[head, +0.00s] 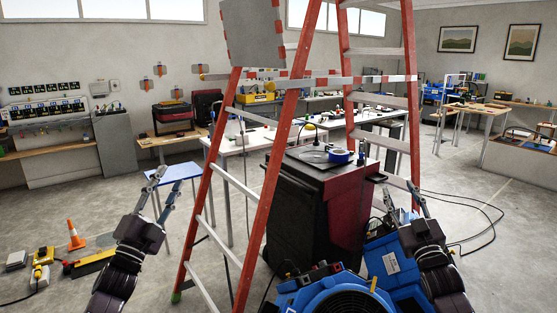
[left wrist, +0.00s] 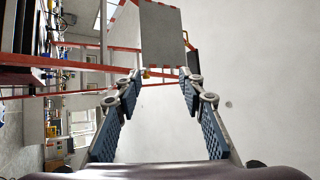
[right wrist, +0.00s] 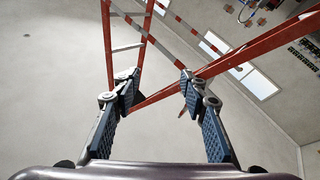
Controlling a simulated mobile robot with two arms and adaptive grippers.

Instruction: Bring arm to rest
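My left gripper (head: 162,180) is raised at the lower left of the head view, left of the red ladder. In the left wrist view its two fingers (left wrist: 160,80) stand apart with nothing between them. My right gripper (head: 402,197) is at the lower right of the head view, just right of the blue machine. In the right wrist view its fingers (right wrist: 158,80) are spread and empty. The ladder shows beyond the fingers in both wrist views.
A red stepladder (head: 270,180) stands close in front. A dark red and black cabinet (head: 318,210) with a blue tape roll (head: 339,156) on top stands behind its legs. A blue machine (head: 340,290) is at bottom centre. An orange cone (head: 75,236) and several tools lie on the left floor.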

